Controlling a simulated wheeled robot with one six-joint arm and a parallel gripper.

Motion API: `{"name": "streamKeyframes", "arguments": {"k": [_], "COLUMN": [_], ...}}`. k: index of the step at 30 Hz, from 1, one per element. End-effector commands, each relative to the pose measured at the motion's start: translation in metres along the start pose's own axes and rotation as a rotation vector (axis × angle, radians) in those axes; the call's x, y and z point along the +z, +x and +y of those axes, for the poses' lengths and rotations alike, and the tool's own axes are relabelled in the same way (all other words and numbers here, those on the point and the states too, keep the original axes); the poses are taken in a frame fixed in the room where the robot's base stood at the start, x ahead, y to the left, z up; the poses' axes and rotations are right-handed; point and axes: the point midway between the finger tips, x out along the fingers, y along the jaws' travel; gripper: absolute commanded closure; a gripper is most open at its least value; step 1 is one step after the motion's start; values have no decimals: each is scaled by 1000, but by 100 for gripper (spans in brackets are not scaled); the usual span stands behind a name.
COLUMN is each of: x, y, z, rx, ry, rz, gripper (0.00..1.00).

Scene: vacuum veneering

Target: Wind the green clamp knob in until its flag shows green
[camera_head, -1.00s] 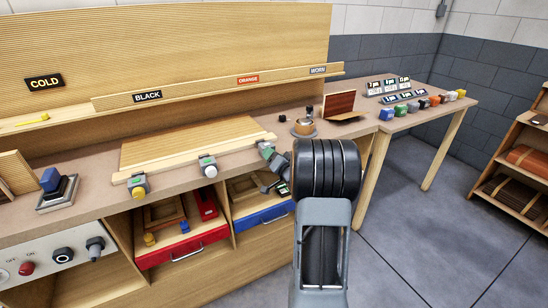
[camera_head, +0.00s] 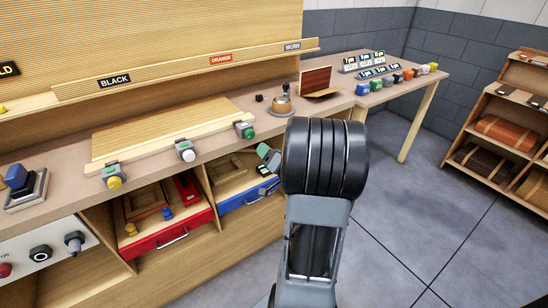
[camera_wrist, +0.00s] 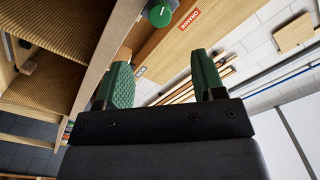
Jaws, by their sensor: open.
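The green clamp knob (camera_head: 249,133) is at the right end of the pale wooden caul (camera_head: 160,140) along the bench's front edge. Its small flag cannot be read clearly. In the wrist view the green knob (camera_wrist: 159,15) is at the top, face on with a white mark, beyond the fingertips. My gripper (camera_head: 268,157) is just right of and below the knob in the head view, partly hidden by my arm. In the wrist view my gripper (camera_wrist: 163,65) has its green fingers apart with nothing between them.
A white knob (camera_head: 186,153) and a yellow knob (camera_head: 114,181) sit left along the same edge. Below are a red drawer (camera_head: 150,245) and a blue drawer (camera_head: 245,197). A copper-coloured pot (camera_head: 282,106) stands behind on the bench. Open floor lies to the right.

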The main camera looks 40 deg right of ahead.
Motion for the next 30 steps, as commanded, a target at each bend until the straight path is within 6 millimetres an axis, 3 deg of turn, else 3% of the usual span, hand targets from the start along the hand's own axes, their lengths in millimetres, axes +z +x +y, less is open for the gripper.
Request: {"name": "streamKeyframes", "arguments": {"k": [9,30], "x": [0,0], "y": [-24,-25], "z": [0,0], "rx": [1,0], "ry": [0,0], "rz": [0,-1], "gripper": [37,37]}}
